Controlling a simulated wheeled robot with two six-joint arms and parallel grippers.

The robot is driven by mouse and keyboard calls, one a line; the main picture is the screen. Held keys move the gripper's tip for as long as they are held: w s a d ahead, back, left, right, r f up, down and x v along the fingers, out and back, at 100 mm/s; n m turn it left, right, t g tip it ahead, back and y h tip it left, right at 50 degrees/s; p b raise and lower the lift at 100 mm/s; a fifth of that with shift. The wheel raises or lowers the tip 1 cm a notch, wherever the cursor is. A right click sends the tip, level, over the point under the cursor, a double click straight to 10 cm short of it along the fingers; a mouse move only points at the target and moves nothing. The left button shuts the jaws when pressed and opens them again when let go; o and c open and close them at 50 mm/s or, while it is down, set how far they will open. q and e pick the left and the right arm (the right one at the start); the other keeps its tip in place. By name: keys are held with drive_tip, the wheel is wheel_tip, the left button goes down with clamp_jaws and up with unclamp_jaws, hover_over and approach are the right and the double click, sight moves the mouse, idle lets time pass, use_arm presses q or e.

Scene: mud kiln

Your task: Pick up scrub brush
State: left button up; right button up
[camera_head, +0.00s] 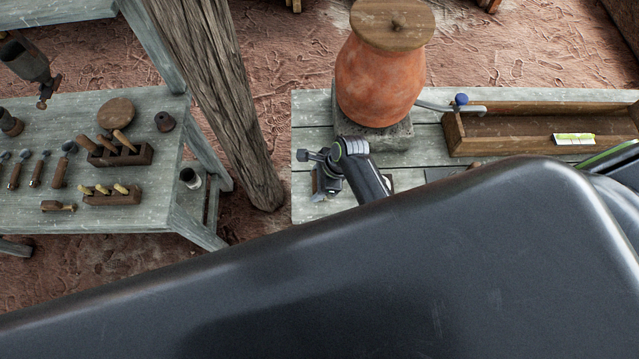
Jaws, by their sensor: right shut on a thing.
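My right gripper (322,170) is low over the left end of the right-hand bench (306,113), in front of the clay jar. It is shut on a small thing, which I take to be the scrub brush. The gripper and wrist hide most of that thing, and its shape is not clear. I cannot tell whether it still touches the bench top. My left gripper does not show.
A clay jar (378,80) with a wooden lid (392,22) stands on a stone block close behind the gripper. A wooden tray (520,130) lies to its right. A tool table (80,130) and a slanting post (225,90) are at left. My dark arm link blocks the foreground.

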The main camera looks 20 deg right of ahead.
drive_tip(key=shift+c, duration=0.7)
drive_tip(key=shift+r, duration=0.15)
wheel_tip(320, 180, up, 10)
drive_tip(key=shift+f+b, duration=0.15)
drive_tip(key=shift+b, duration=0.5)
